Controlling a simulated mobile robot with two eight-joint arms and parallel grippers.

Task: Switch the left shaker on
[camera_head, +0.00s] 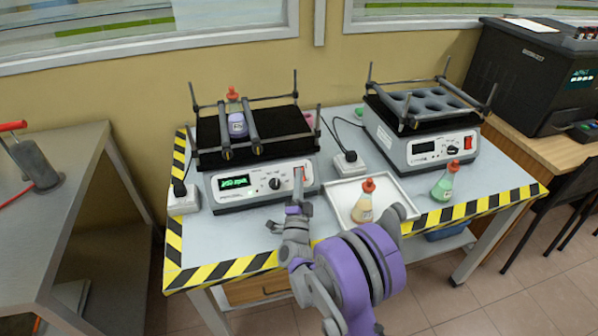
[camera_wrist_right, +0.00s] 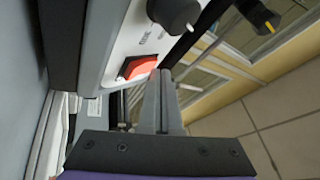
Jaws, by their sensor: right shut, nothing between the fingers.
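The left shaker (camera_head: 254,190) stands on the table with a black platform on top. Its display (camera_head: 234,182) is lit green, and a dark knob (camera_head: 275,184) sits beside it. The red rocker switch (camera_wrist_right: 140,67) on its front panel shows in the right wrist view; in the head view it is mostly hidden by my gripper. My right gripper (camera_head: 299,178) is shut and empty, its fingertips at the switch. The fingertips (camera_wrist_right: 160,74) are right beside the switch's edge in the wrist view; I cannot tell whether they touch. My left gripper is not in view.
The right shaker (camera_head: 428,150) has a dark display and a red switch (camera_head: 468,142). A purple flask (camera_head: 237,125) sits on the left shaker.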

